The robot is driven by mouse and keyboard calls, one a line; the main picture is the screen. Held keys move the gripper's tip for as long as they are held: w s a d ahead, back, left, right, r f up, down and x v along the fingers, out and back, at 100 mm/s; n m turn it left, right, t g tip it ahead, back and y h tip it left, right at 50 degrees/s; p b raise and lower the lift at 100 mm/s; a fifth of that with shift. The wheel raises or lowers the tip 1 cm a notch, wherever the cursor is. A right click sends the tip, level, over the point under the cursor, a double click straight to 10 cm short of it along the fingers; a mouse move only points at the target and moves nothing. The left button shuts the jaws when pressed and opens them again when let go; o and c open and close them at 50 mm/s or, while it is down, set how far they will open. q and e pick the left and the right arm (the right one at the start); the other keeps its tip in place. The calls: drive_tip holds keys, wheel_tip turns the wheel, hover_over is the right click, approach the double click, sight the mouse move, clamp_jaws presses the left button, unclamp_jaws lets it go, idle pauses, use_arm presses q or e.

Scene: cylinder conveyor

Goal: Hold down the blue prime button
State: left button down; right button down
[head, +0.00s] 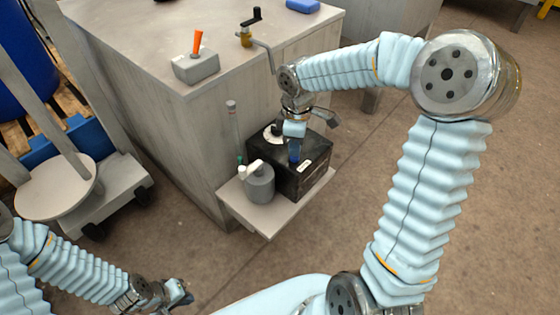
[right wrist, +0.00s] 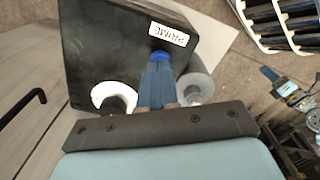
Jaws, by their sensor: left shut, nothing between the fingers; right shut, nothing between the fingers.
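The black control box (head: 317,160) stands on a small shelf at the side of the grey cabinet. In the right wrist view, the blue prime button (right wrist: 158,57) shows as a bright blue edge beside the white PRIME label (right wrist: 168,34). My right gripper (right wrist: 157,66) is shut and empty, its fingertips over the button and hiding most of it. I cannot tell whether the button is pressed in. In the head view my right gripper (head: 294,157) points down onto the box top. My left gripper (head: 182,295) is shut and empty, low at the left, away from the box.
A grey pot with a white top (head: 259,182) stands on the shelf (head: 268,220) beside the box, with a clear upright tube (head: 234,130) behind it. The cabinet top holds a grey box with an orange lever (head: 197,63) and a crank (head: 250,32). A wheeled cart (head: 110,185) is at left.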

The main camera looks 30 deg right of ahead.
drive_tip(key=shift+f+b, duration=0.55)
drive_tip(key=shift+f, duration=0.25)
drive_tip(key=shift+r, duration=0.1)
idle(3.8)
wheel_tip(320, 180, up, 7)
drive_tip(key=p, duration=0.6)
idle(0.5)
